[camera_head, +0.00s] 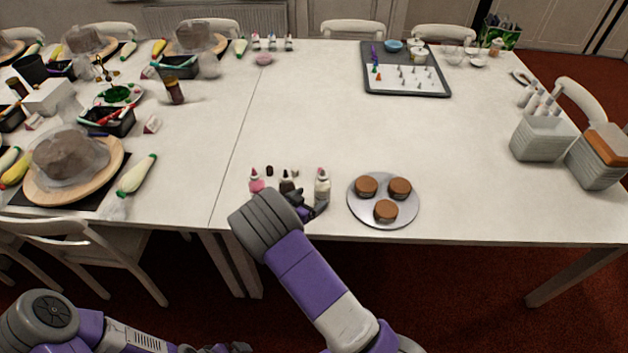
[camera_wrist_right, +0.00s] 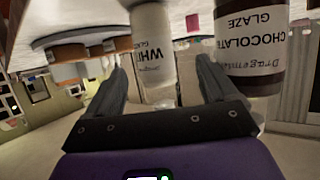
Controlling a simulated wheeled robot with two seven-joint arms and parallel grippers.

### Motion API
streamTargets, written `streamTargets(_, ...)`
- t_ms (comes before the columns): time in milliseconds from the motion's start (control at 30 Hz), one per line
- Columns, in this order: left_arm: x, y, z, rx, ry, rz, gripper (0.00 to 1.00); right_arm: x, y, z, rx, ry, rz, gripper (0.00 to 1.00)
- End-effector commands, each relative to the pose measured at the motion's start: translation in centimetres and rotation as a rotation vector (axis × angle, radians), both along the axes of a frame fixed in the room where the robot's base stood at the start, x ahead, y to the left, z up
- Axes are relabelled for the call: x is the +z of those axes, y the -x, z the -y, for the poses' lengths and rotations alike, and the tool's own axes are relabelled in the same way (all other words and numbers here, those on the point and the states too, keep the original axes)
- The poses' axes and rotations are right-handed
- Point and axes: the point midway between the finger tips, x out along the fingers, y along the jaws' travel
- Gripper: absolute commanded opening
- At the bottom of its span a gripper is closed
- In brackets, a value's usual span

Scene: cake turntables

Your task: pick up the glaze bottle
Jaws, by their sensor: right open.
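Several glaze bottles stand near the table's front edge in the head view. They include a white glaze bottle (camera_head: 322,188), a dark chocolate glaze bottle (camera_head: 287,183) and a pink bottle (camera_head: 256,181). My right gripper (camera_head: 306,201) is beside the white bottle, partly hidden by my arm. In the right wrist view my right gripper (camera_wrist_right: 162,72) is open, with the white glaze bottle (camera_wrist_right: 153,50) between its fingers. The chocolate glaze bottle (camera_wrist_right: 250,45) is outside the right-hand finger, close to it. My left gripper (camera_head: 228,348) is at the bottom edge, mostly cut off.
A round plate (camera_head: 384,219) with three brown cakes is right of the bottles. A grey tray (camera_head: 407,93) with small piping tips lies at the back. The table's middle is clear.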

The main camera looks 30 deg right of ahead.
Motion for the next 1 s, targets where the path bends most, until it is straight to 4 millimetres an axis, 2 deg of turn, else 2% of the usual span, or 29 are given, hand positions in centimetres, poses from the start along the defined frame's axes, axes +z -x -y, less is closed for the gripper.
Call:
streamTargets(333, -1.1, 0.1, 0.0, 0.001, 0.0, -0.001, 1.0, -1.8, -1.2, 2.9, -0.001, 0.001, -0.002, 0.86)
streamTargets(533, -2.0, 0.0, 0.0, 0.001, 0.0, -0.001, 1.0, -3.1, -2.4, 5.4, -0.003, 0.001, -0.001, 0.86)
streamTargets(800, -2.0, 0.0, 0.0, 0.001, 0.0, -0.001, 1.0, -3.2, -2.8, 5.9, 0.0, 0.0, -0.001, 0.86)
streamTargets(833, -2.0, 0.0, 0.0, 0.001, 0.0, -0.001, 1.0, -3.2, -2.8, 5.9, 0.0, 0.0, -0.001, 0.85)
streamTargets(1000, -2.0, 0.0, 0.0, 0.001, 0.0, -0.001, 1.0, -3.2, -2.8, 5.9, 0.0, 0.0, -0.001, 0.59)
